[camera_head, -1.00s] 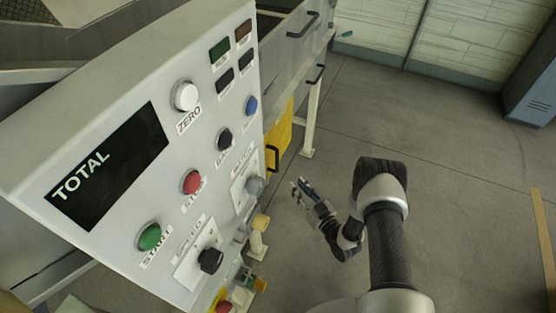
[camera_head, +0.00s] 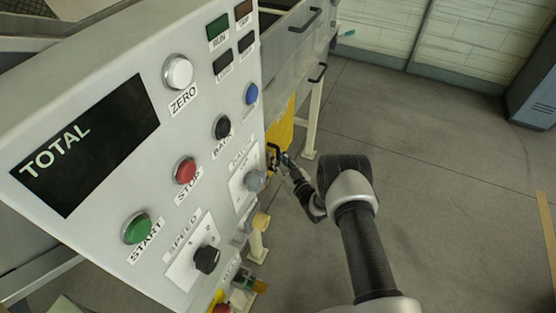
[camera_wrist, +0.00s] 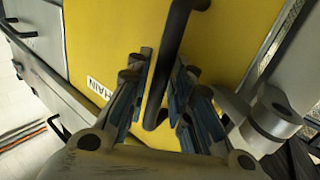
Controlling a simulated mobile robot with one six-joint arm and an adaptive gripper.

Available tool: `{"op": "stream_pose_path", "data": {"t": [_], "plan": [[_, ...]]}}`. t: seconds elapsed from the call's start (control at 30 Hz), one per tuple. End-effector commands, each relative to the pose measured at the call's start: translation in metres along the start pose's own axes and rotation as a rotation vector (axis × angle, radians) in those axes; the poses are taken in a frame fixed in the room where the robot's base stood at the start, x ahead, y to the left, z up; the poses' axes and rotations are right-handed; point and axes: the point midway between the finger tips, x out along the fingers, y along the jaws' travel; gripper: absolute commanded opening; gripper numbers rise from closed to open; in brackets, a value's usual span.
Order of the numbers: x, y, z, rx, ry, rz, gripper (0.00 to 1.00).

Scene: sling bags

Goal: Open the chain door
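The chain door is a yellow panel (camera_wrist: 110,35) with a white label reading "HAIN" (camera_wrist: 97,91) in the wrist view. It shows as a narrow yellow strip (camera_head: 282,130) beside the control panel in the head view. A black bar handle (camera_wrist: 173,55) stands out from the door. My gripper (camera_wrist: 163,85) is at the handle, with one finger on each side of its lower part. The fingers look apart, with gaps beside the bar; firm contact does not show. In the head view my gripper (camera_head: 279,160) is at the door, partly hidden by the control panel.
A large grey control panel (camera_head: 150,190) with buttons and a "TOTAL" display stands close on the left. Grey panels with black handles (camera_head: 306,20) lie beyond the door, above a pale leg (camera_head: 312,120). The floor (camera_head: 430,160) to the right is clear.

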Motion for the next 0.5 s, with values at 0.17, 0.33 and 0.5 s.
{"op": "stream_pose_path", "data": {"t": [0.17,0.33,0.5], "plan": [[-0.0001,0.0002,-0.0004,0.000,0.000,0.000,0.20],[-0.0002,0.0002,-0.0004,-0.001,0.001,0.000,0.08],[-0.0003,0.0001,-0.0003,-0.001,0.000,0.000,0.00]]}}
